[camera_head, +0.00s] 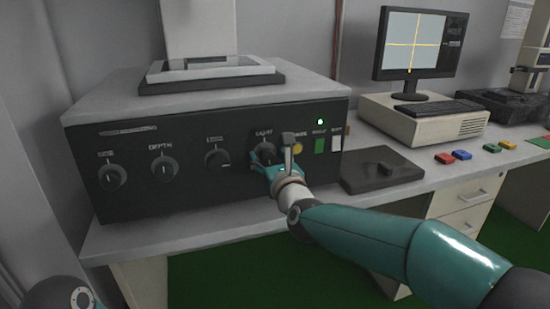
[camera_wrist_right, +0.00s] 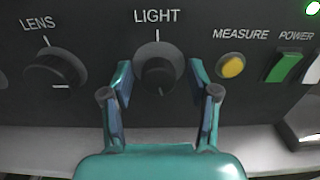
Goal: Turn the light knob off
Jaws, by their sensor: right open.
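The light knob (camera_wrist_right: 155,68) is a dark round dial on the black front panel, under the label LIGHT. A white tick stands on the panel above it; the knob's own pointer is hard to read. It also shows in the head view (camera_head: 265,150), partly hidden by my right gripper. My right gripper (camera_wrist_right: 160,75) is open, with one teal finger on each side of the knob. I cannot tell whether the fingers touch it. In the head view my right gripper (camera_head: 266,166) is at the panel. My left gripper is out of view.
The lens knob (camera_wrist_right: 55,68) is left of the light knob. The yellow measure button (camera_wrist_right: 231,65) and green power switch (camera_wrist_right: 285,66) are to the right. A green lamp (camera_head: 320,121) is lit. A dark pad (camera_head: 382,170) lies on the bench right of the panel.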

